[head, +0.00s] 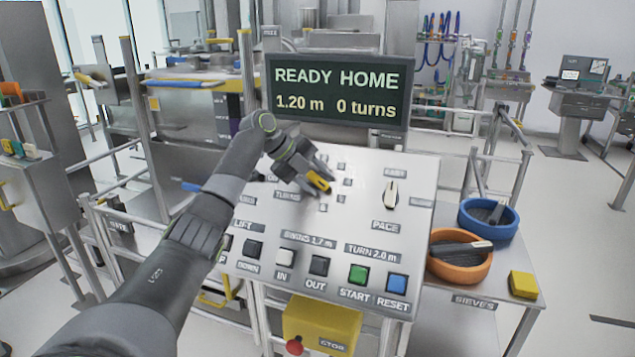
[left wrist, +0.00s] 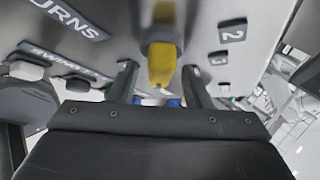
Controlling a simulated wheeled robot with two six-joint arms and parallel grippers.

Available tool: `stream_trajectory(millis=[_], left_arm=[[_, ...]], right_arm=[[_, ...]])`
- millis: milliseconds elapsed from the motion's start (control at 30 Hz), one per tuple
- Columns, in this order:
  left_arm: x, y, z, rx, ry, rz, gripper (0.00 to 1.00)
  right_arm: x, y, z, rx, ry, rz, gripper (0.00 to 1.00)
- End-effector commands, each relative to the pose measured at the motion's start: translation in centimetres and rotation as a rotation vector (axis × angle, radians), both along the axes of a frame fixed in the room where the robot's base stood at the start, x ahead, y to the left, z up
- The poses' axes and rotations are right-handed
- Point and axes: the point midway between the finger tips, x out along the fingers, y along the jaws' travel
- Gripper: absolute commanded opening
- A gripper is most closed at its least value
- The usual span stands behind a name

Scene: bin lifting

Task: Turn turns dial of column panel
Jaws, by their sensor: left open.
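The column panel (head: 355,230) is a tilted light-grey board with labels and buttons. Its turns dial (head: 318,182) has a yellow pointer and small numbered squares around it; the gripper partly hides it in the head view. My left gripper (head: 322,178) is at this dial. In the left wrist view, the yellow dial pointer (left wrist: 162,62) stands between the two spread fingers (left wrist: 160,85), with a visible gap on each side. The number 2 and 3 tags show to its right. My right gripper is in neither view.
The display (head: 337,92) above the panel reads "READY HOME, 1.20 m, 0 turns". A pale pace dial (head: 391,195) sits to the right; a row of buttons including green start (head: 357,275) lies below. Blue (head: 488,219) and orange (head: 459,262) sieves stand on the right-hand table.

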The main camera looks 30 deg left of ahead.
Motion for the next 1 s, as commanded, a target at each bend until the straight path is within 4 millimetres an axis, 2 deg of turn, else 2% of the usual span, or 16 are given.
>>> stream_trajectory(millis=[300,600,800,1000], left_arm=[[-3.5,3.4,5.0,0.005,-0.003,0.004,0.44],[-6.9,6.4,10.1,0.002,-0.002,0.005,0.44],[-8.0,7.4,11.8,0.002,0.001,0.003,0.44],[-8.3,7.7,12.1,0.001,0.002,0.002,0.44]], right_arm=[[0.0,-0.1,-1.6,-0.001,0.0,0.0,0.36],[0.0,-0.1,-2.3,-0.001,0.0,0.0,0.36],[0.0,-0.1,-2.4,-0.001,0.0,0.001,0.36],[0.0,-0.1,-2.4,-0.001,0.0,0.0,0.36]])
